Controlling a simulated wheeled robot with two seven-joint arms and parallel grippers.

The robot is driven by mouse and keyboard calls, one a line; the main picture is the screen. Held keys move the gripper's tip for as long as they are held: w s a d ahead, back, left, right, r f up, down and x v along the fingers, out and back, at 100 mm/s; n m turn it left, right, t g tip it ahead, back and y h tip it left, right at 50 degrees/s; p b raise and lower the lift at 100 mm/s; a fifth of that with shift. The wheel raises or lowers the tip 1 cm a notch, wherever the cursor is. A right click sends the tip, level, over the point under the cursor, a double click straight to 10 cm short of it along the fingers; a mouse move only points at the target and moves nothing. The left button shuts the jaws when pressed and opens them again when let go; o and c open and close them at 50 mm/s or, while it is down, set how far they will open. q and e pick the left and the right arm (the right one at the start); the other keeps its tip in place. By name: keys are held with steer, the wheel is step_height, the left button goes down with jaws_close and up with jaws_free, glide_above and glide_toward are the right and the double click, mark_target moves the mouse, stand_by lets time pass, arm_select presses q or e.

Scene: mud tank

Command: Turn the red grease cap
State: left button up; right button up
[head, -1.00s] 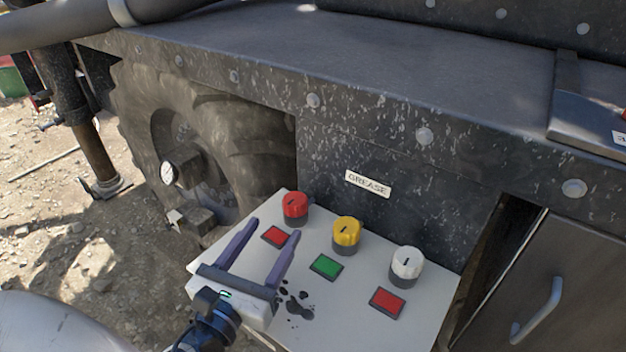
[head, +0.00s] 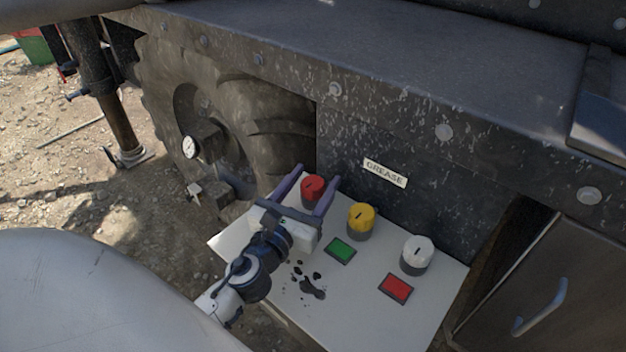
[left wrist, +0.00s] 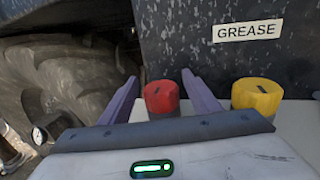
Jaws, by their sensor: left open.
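The red grease cap (head: 312,187) stands upright on a grey base at the far left corner of the white panel (head: 345,310). A dark slot marks its top. My left gripper (head: 317,174) is open, with its two purple fingers on either side of the red cap. My right gripper is not in view.
A yellow cap (head: 361,217) and a white cap (head: 417,250) stand to the right of the red one. A green button (head: 340,250) and a red button (head: 396,288) lie in front. A dark wall with a GREASE label (head: 385,172) rises behind. A large tyre (head: 240,120) is at left.

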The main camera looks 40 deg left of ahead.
arm_select(q)
steer(key=shift+c, duration=0.4)
steer(key=c, duration=1)
